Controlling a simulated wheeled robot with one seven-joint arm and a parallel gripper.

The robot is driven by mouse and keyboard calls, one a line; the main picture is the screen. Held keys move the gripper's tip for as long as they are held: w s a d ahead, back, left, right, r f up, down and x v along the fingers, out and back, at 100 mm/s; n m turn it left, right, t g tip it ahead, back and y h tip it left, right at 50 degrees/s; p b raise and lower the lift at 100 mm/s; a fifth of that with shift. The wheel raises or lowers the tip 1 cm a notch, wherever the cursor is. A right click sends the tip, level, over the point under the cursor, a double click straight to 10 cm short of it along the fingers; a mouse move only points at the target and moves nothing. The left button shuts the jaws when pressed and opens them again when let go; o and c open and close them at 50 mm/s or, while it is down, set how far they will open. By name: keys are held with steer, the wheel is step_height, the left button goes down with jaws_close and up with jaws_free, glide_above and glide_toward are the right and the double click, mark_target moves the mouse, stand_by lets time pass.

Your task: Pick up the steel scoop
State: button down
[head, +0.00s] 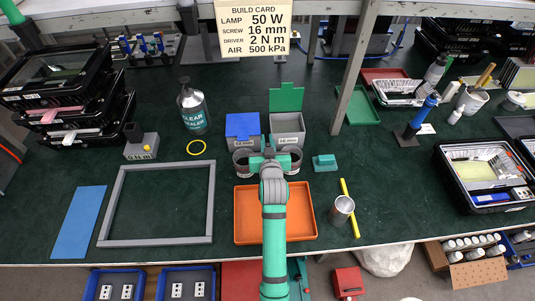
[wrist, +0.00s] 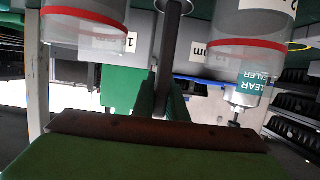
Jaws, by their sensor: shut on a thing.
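My gripper (head: 268,155) is at the mid-table, between two clear tubs with red bands and in front of the small-parts bins. In the wrist view its green fingers (wrist: 162,95) are shut on a grey metal bar, which looks like the handle of the steel scoop (wrist: 170,55). The bar runs away toward the top edge of that view, where a pale rounded end shows. The scoop's bowl is not clearly seen. In the head view my arm and gripper hide the scoop.
The left tub (head: 243,162) and right tub (head: 291,158) stand close on either side. Behind are a blue-lidded bin (head: 242,125) and a green-lidded bin (head: 287,125). An orange tray (head: 305,215) lies beneath my arm. A metal cup (head: 342,209) stands beside a yellow stick (head: 350,200).

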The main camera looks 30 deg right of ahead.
steer(key=shift+r, duration=0.1)
steer(key=s+a+r, duration=0.3)
steer(key=s+r, duration=0.9)
steer(key=s, duration=0.1)
steer(key=shift+s+r, duration=0.3)
steer(key=shift+r, duration=0.1)
steer(key=shift+a, duration=0.1)
